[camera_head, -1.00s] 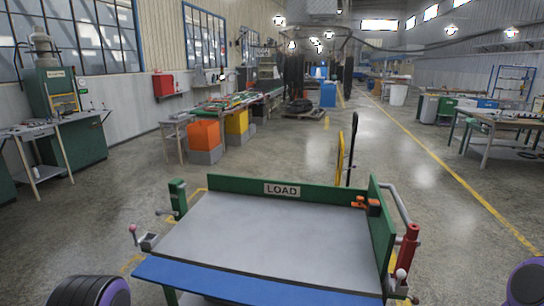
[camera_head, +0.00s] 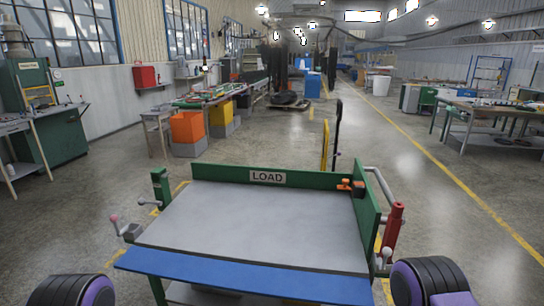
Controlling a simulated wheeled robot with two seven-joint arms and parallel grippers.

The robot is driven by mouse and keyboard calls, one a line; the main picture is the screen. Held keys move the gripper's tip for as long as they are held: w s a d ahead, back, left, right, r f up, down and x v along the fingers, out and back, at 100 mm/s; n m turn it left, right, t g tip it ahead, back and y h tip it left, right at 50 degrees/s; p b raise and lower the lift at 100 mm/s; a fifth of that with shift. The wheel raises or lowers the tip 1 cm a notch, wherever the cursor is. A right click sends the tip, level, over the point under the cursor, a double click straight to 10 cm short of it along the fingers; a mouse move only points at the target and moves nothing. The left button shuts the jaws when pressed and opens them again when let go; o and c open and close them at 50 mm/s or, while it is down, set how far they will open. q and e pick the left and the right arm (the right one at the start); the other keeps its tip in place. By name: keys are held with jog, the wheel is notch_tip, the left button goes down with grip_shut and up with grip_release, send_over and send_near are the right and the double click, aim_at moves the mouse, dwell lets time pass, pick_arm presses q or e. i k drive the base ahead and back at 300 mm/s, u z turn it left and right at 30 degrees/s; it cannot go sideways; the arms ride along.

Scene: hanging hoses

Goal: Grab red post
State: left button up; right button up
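The red post (camera_head: 393,226) stands upright at the right side of the load table, outside the green side board. A grey bent handle rail (camera_head: 383,184) joins it near its top, and a pale ball knob (camera_head: 386,252) sits below it. Dark round parts with purple, which look like my own arms, show at the lower left and lower right edges. The right one is below and close to the red post, apart from it in the picture. Neither gripper's fingers are in view.
The load table (camera_head: 250,221) has a grey top, green boards and a blue front edge (camera_head: 240,276). An orange clamp (camera_head: 350,185) sits at its back right corner. A lever with a pink knob (camera_head: 114,218) is at the left. Open floor (camera_head: 440,225) lies to the right.

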aim_at(394, 220)
jog(key=z, duration=2.6)
jog(key=i, duration=2.75)
jog(key=u, duration=2.8)
